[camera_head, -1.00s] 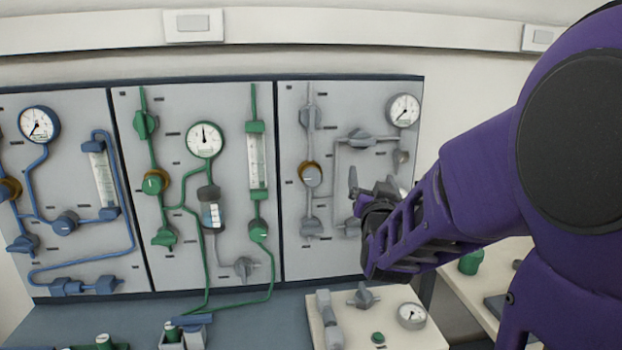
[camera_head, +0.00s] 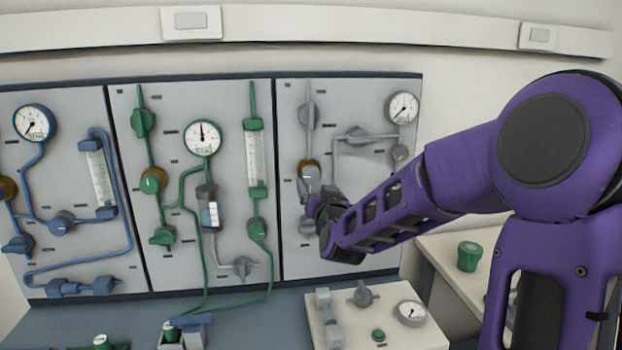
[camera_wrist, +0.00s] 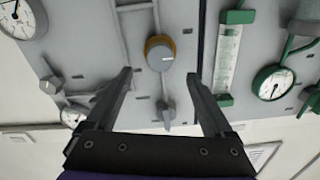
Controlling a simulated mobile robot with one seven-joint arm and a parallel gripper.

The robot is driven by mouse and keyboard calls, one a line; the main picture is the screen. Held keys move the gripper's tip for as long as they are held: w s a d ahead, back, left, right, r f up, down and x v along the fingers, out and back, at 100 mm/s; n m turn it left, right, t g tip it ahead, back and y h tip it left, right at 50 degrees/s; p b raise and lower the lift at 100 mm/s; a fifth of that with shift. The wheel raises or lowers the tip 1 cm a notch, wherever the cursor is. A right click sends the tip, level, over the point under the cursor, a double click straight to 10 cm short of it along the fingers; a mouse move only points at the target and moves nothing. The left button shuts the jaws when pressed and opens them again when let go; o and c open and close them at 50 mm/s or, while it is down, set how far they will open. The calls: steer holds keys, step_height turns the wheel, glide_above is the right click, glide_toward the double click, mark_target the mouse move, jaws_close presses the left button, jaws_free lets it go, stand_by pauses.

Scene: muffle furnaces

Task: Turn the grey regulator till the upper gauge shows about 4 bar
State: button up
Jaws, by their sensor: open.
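The grey regulator (camera_head: 309,172), a round knob with a brass-coloured collar, is on the right-hand grey panel. It also shows in the wrist view (camera_wrist: 160,54), with a pale mark on its face. The upper gauge (camera_head: 402,107) is at that panel's top right; its needle points down-left, but the figures are too small to read. My gripper (camera_head: 325,208) is in front of the panel, just below the regulator in the head view. In the wrist view my gripper (camera_wrist: 158,76) is open and empty, its fingers either side of the regulator's line, apparently not touching it.
The wrist view is upside down. A grey valve handle (camera_wrist: 166,115) shows between the fingers there. Grey pipes and another valve (camera_head: 360,137) lie right of the regulator. The green panel (camera_head: 180,110) is to the left. A white bench unit (camera_head: 395,338) stands below.

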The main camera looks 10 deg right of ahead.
mark_target(312, 176)
steer(key=w, duration=0.7)
steer(key=shift+w, duration=0.3)
steer(key=c, duration=1.4)
